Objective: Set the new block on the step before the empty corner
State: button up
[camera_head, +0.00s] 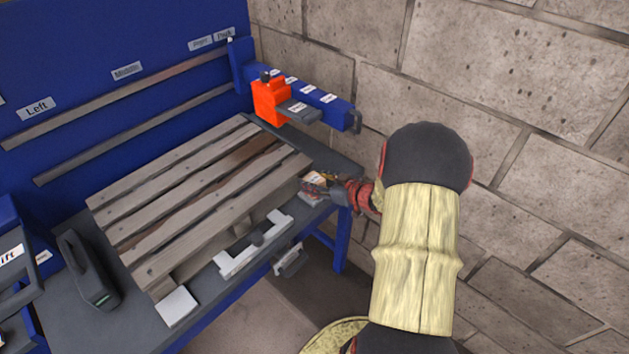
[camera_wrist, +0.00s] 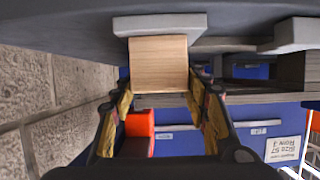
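The pale wooden block (camera_wrist: 158,63) shows between the two fingers of my gripper (camera_wrist: 159,88) in the wrist view. The finger pads lie close along both its sides, and the gripper looks shut on it. A light grey step (camera_wrist: 160,24) lies directly against the block in that upside-down view; whether the block's weight rests on it I cannot tell. In the head view my gripper (camera_head: 318,186) is at the pallet's near right corner, with the block largely hidden by the fingers. The slatted wooden pallet (camera_head: 190,205) lies on the table.
A white pad (camera_head: 177,306) sits at the pallet's near left corner. A white bracket (camera_head: 252,246) is along the front edge. An orange carriage (camera_head: 269,101) on a blue rail (camera_head: 315,97) stands above the far right corner. The stone wall (camera_head: 520,100) is close on the right.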

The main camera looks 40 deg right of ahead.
jog(key=o, duration=0.4)
jog(key=shift+c, duration=0.2)
jog(key=shift+r, duration=0.15)
jog(key=shift+s+r, duration=0.15)
jog(key=shift+s, duration=0.1)
jog(key=a+p+v, duration=0.1)
jog(key=p+v, duration=0.3)
jog(key=v, duration=0.7)
jog(key=w+d+r+g+h, duration=0.2)
jog(key=w+d+r+h, duration=0.15)
jog(key=w+r, duration=0.5)
jog(key=s+a+r+m+g+h, duration=0.1)
jog(key=a+r+h, duration=0.2)
jog(key=a+r, duration=0.5)
jog(key=s+a+r+g+y, duration=0.2)
jog(key=s+a, duration=0.7)
jog(key=a, duration=0.4)
jog(key=s+a+r+g+y, duration=0.2)
jog(key=s+a+r+y, duration=0.1)
jog(key=s+a, duration=0.6)
jog(key=a, duration=0.4)
jog(key=shift+a+g, duration=0.3)
jog(key=shift+g, duration=0.1)
